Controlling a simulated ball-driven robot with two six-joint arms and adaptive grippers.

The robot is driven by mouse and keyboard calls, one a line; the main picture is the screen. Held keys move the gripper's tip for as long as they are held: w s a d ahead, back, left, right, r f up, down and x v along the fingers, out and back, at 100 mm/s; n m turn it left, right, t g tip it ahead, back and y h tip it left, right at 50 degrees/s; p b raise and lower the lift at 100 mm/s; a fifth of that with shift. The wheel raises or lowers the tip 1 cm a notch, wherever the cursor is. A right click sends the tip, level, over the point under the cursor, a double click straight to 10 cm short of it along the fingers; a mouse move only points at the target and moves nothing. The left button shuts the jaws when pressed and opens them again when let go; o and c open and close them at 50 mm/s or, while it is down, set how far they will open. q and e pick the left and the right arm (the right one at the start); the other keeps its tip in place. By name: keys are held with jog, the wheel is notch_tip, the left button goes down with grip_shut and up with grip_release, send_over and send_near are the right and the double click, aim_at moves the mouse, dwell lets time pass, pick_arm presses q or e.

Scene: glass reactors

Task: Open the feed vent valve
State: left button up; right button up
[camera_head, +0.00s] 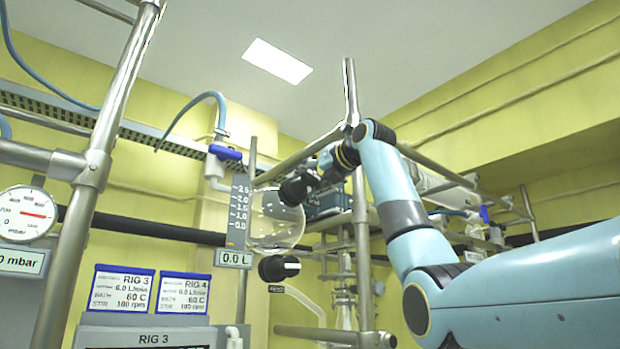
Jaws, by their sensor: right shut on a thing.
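A round glass feed vessel (275,222) hangs beside a grey volume scale (238,212). A dark knob (293,191) sits at the vessel's upper right; I take it to be the feed vent valve's handle. My right gripper (304,182) reaches in from the right and is shut on this knob. The fingers and knob are both dark, so the exact contact and the knob's turn angle are hard to see. A second black knob (278,267) with a white mark sits below the vessel, apart from the gripper. My left gripper is not in view.
A blue-handled valve (225,152) with a blue hose is left of the vessel. Steel rods (361,250) stand close around my right arm. A pressure gauge (27,213) and two RIG label cards (122,289) are at the left. A readout (235,258) shows 0.0 L.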

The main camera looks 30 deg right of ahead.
jog(key=shift+f, duration=0.1)
jog(key=o, duration=1.2)
jog(key=shift+s, duration=0.1)
jog(key=s, duration=1.1)
jog(key=shift+s, duration=0.35)
